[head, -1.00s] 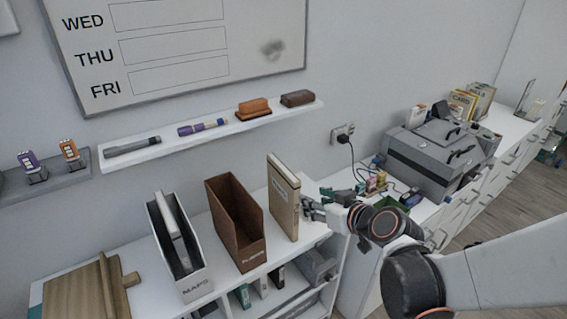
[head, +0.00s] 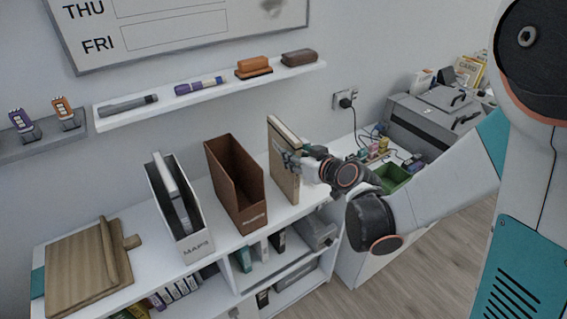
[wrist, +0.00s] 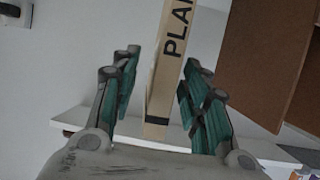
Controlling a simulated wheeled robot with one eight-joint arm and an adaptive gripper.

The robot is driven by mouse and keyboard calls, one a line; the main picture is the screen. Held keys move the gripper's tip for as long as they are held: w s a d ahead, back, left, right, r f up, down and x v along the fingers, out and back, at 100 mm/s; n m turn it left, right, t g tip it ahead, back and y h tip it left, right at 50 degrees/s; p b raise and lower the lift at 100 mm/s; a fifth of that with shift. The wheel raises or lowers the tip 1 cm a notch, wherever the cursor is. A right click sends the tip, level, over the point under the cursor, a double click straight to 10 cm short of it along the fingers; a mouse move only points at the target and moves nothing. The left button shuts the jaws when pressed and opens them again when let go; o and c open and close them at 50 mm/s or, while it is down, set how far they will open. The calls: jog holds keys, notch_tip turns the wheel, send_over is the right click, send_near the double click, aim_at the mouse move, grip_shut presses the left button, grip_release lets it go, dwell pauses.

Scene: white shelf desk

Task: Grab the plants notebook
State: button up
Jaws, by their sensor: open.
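The plants notebook (head: 284,160) is tan and stands upright on the white shelf desk, right of the brown file box. In the wrist view its spine (wrist: 170,75) shows dark letters "PLAN", the rest cut off by the frame. My gripper (head: 292,162) is at the notebook's right front edge in the head view. In the wrist view my gripper (wrist: 158,95) is open, with one teal-padded finger on each side of the spine. Gaps show between the spine and both fingers. The fingers hide part of the notebook in the head view.
The brown file box (head: 237,185) stands close left of the notebook; it also shows at right in the wrist view (wrist: 268,60). A white MAPS file box (head: 181,212) and wooden boards (head: 85,270) are further left. A wall ledge (head: 210,94) is behind.

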jog(key=b+x, duration=0.2)
jog(key=x, duration=0.2)
jog(key=shift+w+a+f, duration=0.15)
jog(key=shift+w+a, duration=0.1)
jog(key=shift+a, duration=0.1)
grip_shut()
